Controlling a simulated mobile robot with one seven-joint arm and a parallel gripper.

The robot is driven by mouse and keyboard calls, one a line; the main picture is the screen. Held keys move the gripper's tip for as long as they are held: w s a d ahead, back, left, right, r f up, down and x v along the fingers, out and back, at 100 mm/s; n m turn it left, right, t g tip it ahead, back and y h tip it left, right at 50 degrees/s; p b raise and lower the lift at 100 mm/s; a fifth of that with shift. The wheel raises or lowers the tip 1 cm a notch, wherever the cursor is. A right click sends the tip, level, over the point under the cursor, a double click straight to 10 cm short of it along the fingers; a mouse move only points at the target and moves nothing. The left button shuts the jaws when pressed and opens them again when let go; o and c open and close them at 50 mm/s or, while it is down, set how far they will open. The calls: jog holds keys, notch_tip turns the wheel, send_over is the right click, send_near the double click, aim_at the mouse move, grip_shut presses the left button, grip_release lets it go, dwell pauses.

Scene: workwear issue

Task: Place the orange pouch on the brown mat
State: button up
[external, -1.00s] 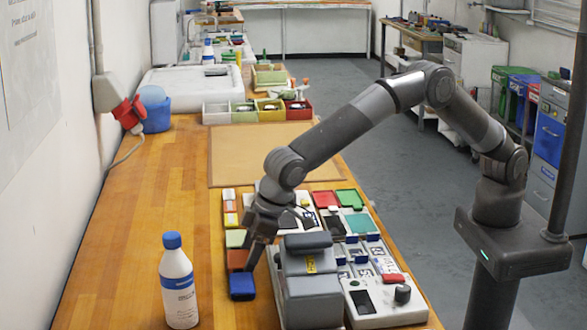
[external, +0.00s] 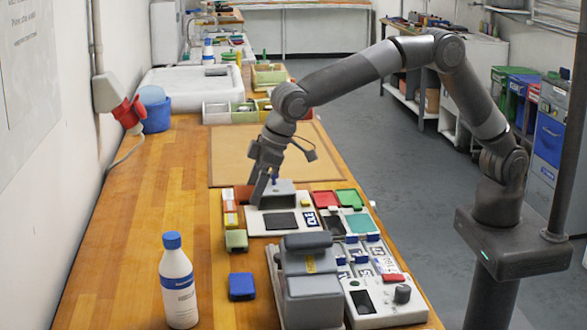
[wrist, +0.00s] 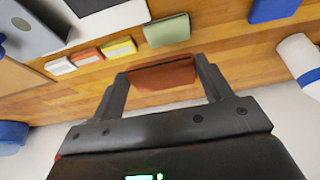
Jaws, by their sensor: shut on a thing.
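The orange pouch (wrist: 160,75) is held between the two fingers of my gripper (wrist: 164,80) in the wrist view. In the external view an orange patch (external: 243,193) beside my gripper (external: 257,198) appears to be the pouch, mostly hidden. My gripper is above the near-left area, just in front of the mat's front edge. The brown mat (external: 228,160) lies flat on the bench behind the gripper, partly covered by my arm. A corner of the mat (wrist: 12,75) shows at the left of the wrist view.
A green pouch (external: 236,240) and a blue pouch (external: 242,286) lie on the bench. A white bottle (external: 178,285) stands at left. A grey device (external: 310,280) and panels sit at right. Compartment boxes (external: 217,113) stand behind the mat. The bench left of the mat is clear.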

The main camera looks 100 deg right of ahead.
jog(key=s+d+m+h, duration=0.1)
jog(key=s+d+m, duration=0.2)
jog(key=d, duration=1.5)
jog(key=s+d+m+h, duration=0.1)
jog(key=s+d+m, duration=0.2)
jog(key=d, duration=1.4)
jog(key=s+d+m+g+h, duration=0.1)
jog(key=s+d+m, duration=0.3)
jog(key=s+d, duration=0.9)
jog(key=s+d+m+g+h, duration=0.1)
jog(key=s+d+m+g, duration=0.15)
jog(key=s+d, duration=1.1)
jog(key=shift+m+t, duration=0.45)
jog(key=w+f, duration=0.2)
jog(key=w, duration=0.2)
jog(key=w+a+f, duration=0.1)
jog(key=w+f, duration=0.1)
jog(key=w, duration=0.2)
jog(key=w+f, duration=0.2)
jog(key=w, duration=0.2)
jog(key=shift+w+a+f, duration=0.1)
jog(key=shift+w+a, duration=0.3)
jog(key=shift+f, duration=2.05)
